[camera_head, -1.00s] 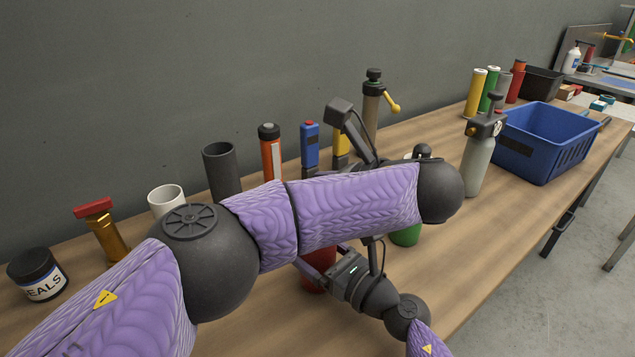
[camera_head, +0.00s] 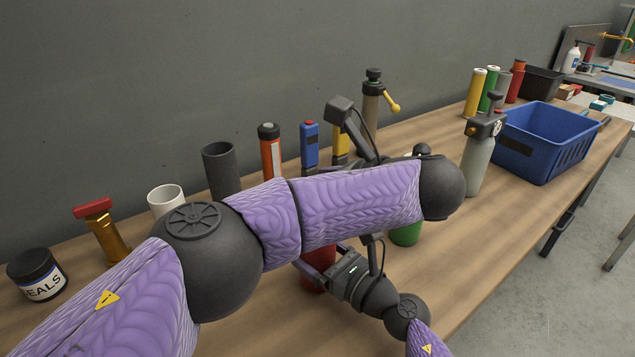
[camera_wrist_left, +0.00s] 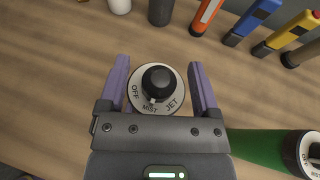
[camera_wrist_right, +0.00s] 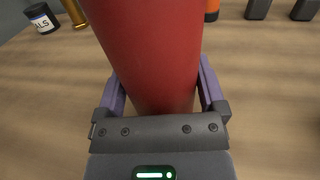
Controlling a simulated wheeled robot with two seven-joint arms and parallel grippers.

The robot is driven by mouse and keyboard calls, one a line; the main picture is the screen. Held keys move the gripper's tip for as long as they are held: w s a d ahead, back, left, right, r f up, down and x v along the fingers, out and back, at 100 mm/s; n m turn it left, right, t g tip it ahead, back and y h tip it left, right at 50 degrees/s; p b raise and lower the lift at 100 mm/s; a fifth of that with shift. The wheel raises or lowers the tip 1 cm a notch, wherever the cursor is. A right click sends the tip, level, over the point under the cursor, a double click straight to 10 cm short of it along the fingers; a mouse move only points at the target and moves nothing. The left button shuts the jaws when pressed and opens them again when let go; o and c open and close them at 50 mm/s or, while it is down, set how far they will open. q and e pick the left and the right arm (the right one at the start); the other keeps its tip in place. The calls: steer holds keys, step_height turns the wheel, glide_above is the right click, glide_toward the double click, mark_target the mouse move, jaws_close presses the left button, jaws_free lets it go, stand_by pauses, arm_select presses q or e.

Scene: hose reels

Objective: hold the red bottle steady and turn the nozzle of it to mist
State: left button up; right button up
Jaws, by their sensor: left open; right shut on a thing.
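The red bottle (camera_wrist_right: 150,40) stands upright on the bench, and a bit of it shows in the head view (camera_head: 318,283) below my left arm. My right gripper (camera_wrist_right: 160,78) is shut on its body. In the left wrist view the bottle's nozzle is a black knob (camera_wrist_left: 158,80) on a round white dial (camera_wrist_left: 171,106) marked OFF, MIST and JET. The knob's small white mark appears to point at MIST. My left gripper (camera_wrist_left: 158,66) is open, one finger on each side of the dial, apart from the knob. My left arm hides the nozzle in the head view.
A grey-green sprayer (camera_head: 478,165) and a blue crate (camera_head: 545,150) stand farther right. Several tubes and tools line the wall side. The bench front is clear.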

arm_select(q)
step_height(320, 180, up, 10)
steer(key=shift+f, duration=0.1)
arm_select(e)
steer(key=o, duration=1.2)
